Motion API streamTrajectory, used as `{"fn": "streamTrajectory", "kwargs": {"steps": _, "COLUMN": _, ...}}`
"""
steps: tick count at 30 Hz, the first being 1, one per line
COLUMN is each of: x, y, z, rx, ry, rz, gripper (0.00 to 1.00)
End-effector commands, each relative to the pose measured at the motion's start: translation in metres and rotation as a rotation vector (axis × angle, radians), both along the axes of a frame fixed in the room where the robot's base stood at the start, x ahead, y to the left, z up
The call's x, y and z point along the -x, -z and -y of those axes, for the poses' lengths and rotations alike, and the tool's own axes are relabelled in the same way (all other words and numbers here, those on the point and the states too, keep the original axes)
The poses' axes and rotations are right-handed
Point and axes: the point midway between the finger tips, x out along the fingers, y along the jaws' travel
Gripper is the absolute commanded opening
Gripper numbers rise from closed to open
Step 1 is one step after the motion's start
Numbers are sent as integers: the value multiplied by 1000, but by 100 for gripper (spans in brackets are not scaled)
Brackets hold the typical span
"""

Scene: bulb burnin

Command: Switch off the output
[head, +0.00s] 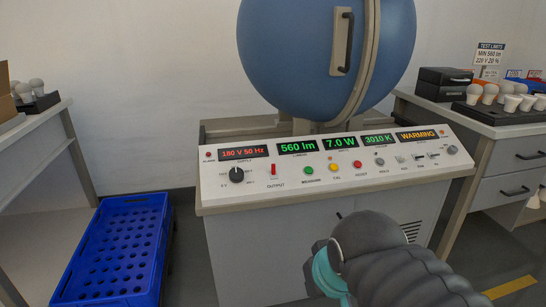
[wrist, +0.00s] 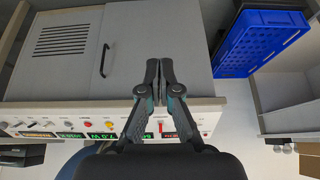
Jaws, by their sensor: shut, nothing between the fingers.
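The red OUTPUT switch (head: 273,169) is on the sloped white control panel (head: 325,182), right of the black rotary knob (head: 236,175). Its lever looks upright. In the upside-down wrist view, the red switch (wrist: 165,126) shows between the two finger bases. My gripper (wrist: 160,68) is shut and empty, its fingertips together in front of the grey cabinet. The fingers are apart from the switch in the picture; their exact distance from the panel I cannot tell. In the head view my arm hides most of the gripper.
The displays read 180 V 50 Hz, 560 lm, 7.0 W, 3010 K and WARMING (head: 417,135). Green, yellow and red buttons (head: 357,164) sit right of the switch. A blue sphere (head: 325,50) stands behind. A blue crate (head: 117,250) is on the floor left; bulbs (head: 490,93) stand right.

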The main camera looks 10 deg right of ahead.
Motion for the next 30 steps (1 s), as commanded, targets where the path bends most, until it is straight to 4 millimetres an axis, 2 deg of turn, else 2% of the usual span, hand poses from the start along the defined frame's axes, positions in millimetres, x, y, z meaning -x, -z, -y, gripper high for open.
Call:
{"fn": "streamTrajectory", "kwargs": {"steps": 5, "x": -38, "y": -37, "z": 3, "rx": -1, "ry": 3, "rz": -25, "gripper": 0}}
{"fn": "streamTrajectory", "kwargs": {"steps": 9, "x": -87, "y": -75, "z": 3, "rx": 0, "ry": 2, "rz": -54, "gripper": 0}}
{"fn": "streamTrajectory", "kwargs": {"steps": 15, "x": -161, "y": -117, "z": 4, "rx": 0, "ry": 1, "rz": -96, "gripper": 0}}
{"fn": "streamTrajectory", "kwargs": {"steps": 22, "x": -247, "y": -144, "z": 5, "rx": 1, "ry": 0, "rz": -143, "gripper": 0}}
{"fn": "streamTrajectory", "kwargs": {"steps": 27, "x": -304, "y": -150, "z": 7, "rx": 1, "ry": 0, "rz": -174, "gripper": 0}}
{"fn": "streamTrajectory", "kwargs": {"steps": 30, "x": -329, "y": -150, "z": 7, "rx": 0, "ry": 0, "rz": -188, "gripper": 0}}
